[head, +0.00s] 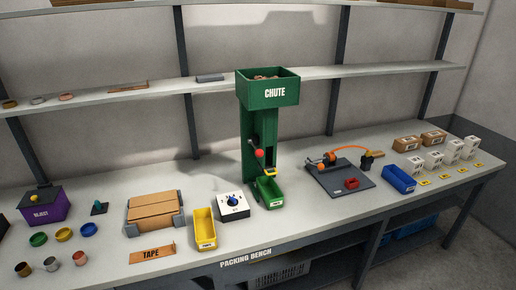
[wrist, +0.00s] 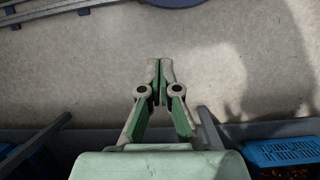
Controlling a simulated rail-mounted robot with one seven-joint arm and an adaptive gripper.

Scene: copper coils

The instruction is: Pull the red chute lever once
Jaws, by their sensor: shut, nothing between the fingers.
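The red ball knob of the chute lever (head: 259,154) shows in the head view on the front of the green chute (head: 262,132), at the end of a dark rod that slants up to the left. The chute has a hopper (head: 268,92) on top with brown pieces in it. A small green bin (head: 268,193) stands at its foot. My gripper (wrist: 160,66) shows only in the wrist view, with its fingertips together and nothing between them, over bare floor. It is not in the head view, and the lever is not in the wrist view.
Left of the green bin are a white dial box (head: 233,206) and a yellow bin (head: 203,228). A grey plate with an orange-handled tool (head: 340,178) and a blue bin (head: 398,180) stand to the right. Shelves (head: 120,97) run behind. Blue crates (wrist: 288,152) show in the wrist view.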

